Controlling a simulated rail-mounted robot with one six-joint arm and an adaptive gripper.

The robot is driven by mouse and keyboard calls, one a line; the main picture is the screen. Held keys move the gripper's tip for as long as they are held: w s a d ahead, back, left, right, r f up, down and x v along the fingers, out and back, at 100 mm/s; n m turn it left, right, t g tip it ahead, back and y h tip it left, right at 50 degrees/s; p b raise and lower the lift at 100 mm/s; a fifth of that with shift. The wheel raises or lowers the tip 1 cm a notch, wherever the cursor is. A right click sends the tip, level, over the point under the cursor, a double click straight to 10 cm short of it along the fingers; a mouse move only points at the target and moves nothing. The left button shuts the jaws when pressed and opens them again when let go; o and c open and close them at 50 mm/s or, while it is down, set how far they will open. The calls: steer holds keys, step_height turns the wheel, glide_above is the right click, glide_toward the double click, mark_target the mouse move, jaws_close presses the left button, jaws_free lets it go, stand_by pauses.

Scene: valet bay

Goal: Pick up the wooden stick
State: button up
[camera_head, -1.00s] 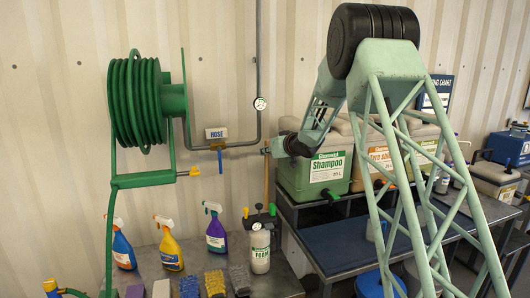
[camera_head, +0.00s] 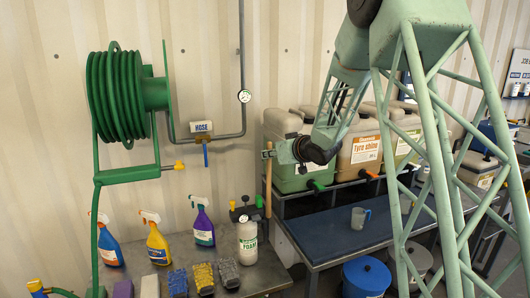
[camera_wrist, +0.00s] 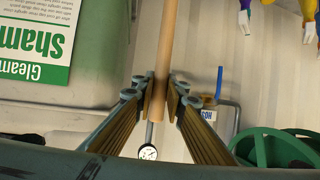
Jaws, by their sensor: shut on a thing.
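The wooden stick (camera_head: 268,192) is a slim, light brown rod. It hangs nearly upright between the foam bottle and the jerrycans. My gripper (camera_head: 269,154) is at its upper part, in front of the wall. In the wrist view my gripper (camera_wrist: 161,88) has its two fingers closed on either side of the stick (camera_wrist: 167,40), touching it. I cannot tell whether the stick's lower end touches the bench.
A green hose reel (camera_head: 118,95) is on the left. Spray bottles (camera_head: 158,240), a foam bottle (camera_head: 247,238) and brushes (camera_head: 203,276) stand on the grey bench. Jerrycans (camera_head: 362,150) stand on a rack at right, close to my arm. A clear mug (camera_head: 360,217) is on the blue worktop.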

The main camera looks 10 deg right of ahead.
steer(key=shift+s+d, duration=0.1)
steer(key=shift+s, duration=0.25)
steer(key=shift+r, duration=0.15)
stand_by(0.4)
steer(key=shift+r+p, duration=5.75)
steer(key=shift+r, duration=1.15)
steer(key=shift+f, duration=0.15)
